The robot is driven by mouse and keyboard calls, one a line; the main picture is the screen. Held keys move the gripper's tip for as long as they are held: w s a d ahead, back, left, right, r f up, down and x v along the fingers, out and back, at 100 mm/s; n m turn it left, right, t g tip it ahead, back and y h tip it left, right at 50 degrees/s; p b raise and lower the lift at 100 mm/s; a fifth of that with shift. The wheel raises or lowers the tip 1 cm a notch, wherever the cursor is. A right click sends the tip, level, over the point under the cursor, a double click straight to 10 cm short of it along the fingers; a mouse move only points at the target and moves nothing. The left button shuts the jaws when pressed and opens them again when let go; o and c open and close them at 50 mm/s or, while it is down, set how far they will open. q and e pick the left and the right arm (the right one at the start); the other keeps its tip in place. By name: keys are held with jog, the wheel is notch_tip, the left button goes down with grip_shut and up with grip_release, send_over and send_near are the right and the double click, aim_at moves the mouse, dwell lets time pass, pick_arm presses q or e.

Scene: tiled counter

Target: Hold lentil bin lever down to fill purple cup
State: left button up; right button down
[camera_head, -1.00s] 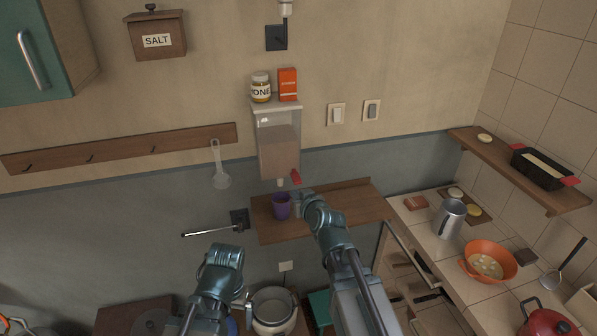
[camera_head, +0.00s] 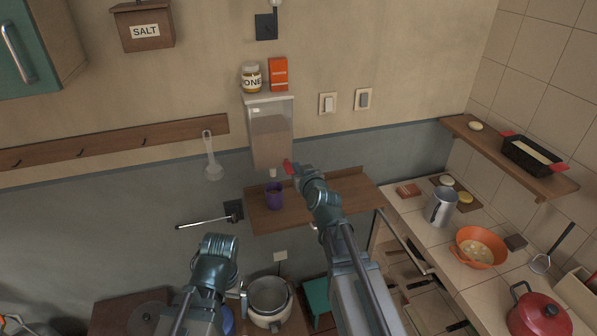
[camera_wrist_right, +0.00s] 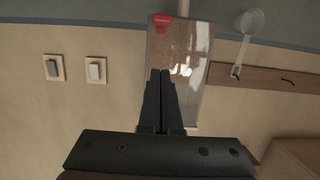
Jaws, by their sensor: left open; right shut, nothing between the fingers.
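The lentil bin (camera_head: 271,140) is a clear wall box, partly full of brown lentils. Its red lever (camera_head: 288,167) sticks out at the lower right; it also shows in the right wrist view (camera_wrist_right: 161,21). The purple cup (camera_head: 274,196) stands upright on the wooden shelf (camera_head: 345,200), below the bin's spout (camera_head: 273,173). Its contents cannot be made out. My right gripper (camera_head: 297,171) is shut and empty, just right of the lever in the head view. Contact cannot be told. In the wrist view its fingertips (camera_wrist_right: 161,72) point toward the bin. My left gripper (camera_head: 218,240) is open, low and left of the shelf.
A honey jar (camera_head: 251,77) and an orange box (camera_head: 278,74) stand on the bin. A ladle-like scoop (camera_head: 212,157) hangs from the hook rail at left. A black wall bracket (camera_head: 233,210) sits left of the shelf. A pot (camera_head: 269,296) stands below.

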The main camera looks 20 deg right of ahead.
jog(key=b, duration=0.2)
send_over(289, 168)
jog(key=s, duration=0.4)
jog(key=f, duration=0.2)
jog(key=shift+w+f+b, duration=0.2)
jog(key=shift+f+b, duration=0.75)
jog(key=shift+f, duration=0.05)
jog(key=shift+w+f+b, duration=0.15)
jog(key=shift+f+b, duration=0.75)
jog(key=shift+f, duration=0.1)
